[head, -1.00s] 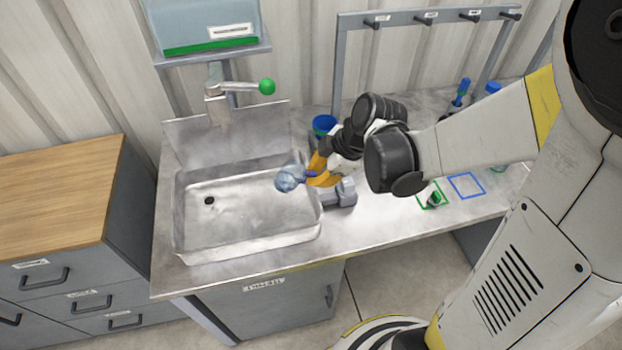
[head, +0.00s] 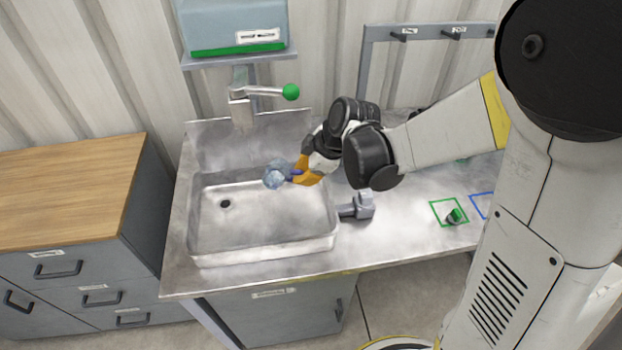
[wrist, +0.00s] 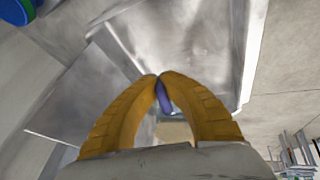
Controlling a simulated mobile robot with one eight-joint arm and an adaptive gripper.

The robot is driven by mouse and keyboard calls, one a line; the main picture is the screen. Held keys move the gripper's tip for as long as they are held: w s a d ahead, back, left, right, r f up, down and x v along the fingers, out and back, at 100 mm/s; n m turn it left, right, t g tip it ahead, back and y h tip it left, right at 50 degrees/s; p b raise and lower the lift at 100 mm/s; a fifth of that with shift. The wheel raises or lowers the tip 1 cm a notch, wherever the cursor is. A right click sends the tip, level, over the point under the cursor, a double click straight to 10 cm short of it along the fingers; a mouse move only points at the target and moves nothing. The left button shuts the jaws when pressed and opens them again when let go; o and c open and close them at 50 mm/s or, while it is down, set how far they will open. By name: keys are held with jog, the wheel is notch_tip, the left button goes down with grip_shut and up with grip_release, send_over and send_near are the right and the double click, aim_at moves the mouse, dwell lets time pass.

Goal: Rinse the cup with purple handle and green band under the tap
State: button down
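A clear, bluish cup (head: 276,175) is held above the right back part of the metal sink basin (head: 222,238). My gripper (head: 298,174) has its orange fingers closed on the cup's purple handle. In the wrist view, the purple handle (wrist: 164,97) sits between the fingertips of my gripper (wrist: 161,80); the cup's body is hidden there. A green band cannot be made out. The tap (head: 241,108), with a green-knobbed lever (head: 291,92), stands behind the basin, to the left of and beyond the cup. No water is visible.
A grey fixture (head: 358,206) sits at the basin's right edge. A green-outlined square (head: 448,212) with a small object lies on the counter at right. A hook rack (head: 420,36) stands behind. A blue-grey tank (head: 233,22) is on a shelf above the tap. Wooden-topped drawers (head: 65,190) stand left.

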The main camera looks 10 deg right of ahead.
jog(key=shift+w+a+f+b, duration=0.3)
jog(key=shift+w+a+b, duration=0.05)
jog(key=shift+w+a, duration=0.6)
jog(key=shift+w+a+f+b, duration=0.25)
jog(key=shift+w+a+b, duration=0.05)
jog(key=shift+w+a, duration=0.6)
jog(key=shift+w+d, duration=0.4)
jog(key=shift+a, duration=0.1)
jog(key=shift+s+a, duration=0.35)
jog(key=shift+s, duration=0.1)
jog(key=shift+w+d, duration=0.1)
